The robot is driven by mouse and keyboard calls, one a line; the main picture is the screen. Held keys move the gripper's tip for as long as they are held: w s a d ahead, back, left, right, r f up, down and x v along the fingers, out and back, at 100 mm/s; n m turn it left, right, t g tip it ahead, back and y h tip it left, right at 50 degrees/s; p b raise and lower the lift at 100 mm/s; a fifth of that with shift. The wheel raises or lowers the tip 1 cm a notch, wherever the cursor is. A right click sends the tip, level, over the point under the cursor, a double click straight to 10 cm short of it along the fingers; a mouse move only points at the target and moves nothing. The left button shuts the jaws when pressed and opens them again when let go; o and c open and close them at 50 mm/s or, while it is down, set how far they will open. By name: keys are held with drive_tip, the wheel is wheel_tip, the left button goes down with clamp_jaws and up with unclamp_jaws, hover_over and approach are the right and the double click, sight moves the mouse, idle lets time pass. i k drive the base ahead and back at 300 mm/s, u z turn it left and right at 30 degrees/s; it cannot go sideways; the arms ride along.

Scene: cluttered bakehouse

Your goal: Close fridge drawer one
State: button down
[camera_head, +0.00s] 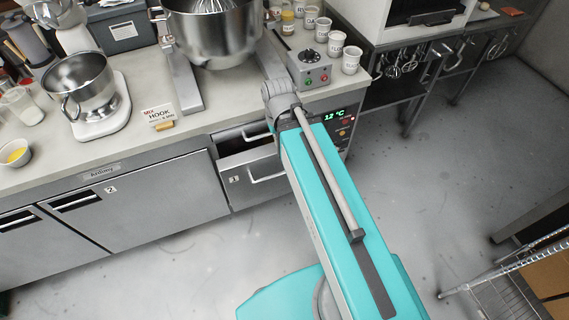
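Fridge drawer one (234,180), a grey metal front with a "1" label and a bar handle, is in the counter's lower right part. A dark gap shows above its front, so it stands partly pulled out. Its right side is hidden behind my teal arm. My gripper is not in view.
The fridge counter (150,152) carries a mixer bowl (212,30), a scale with a bowl (80,85), a control box (312,70) and several labelled cups. The door marked 2 (150,205) is left of the drawer. The floor in front (190,262) is clear. A wire rack (500,285) stands lower right.

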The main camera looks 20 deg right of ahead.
sight(258, 172)
drive_tip(key=z, duration=1.45)
drive_tip(key=k, duration=0.9)
drive_tip(key=u, duration=1.5)
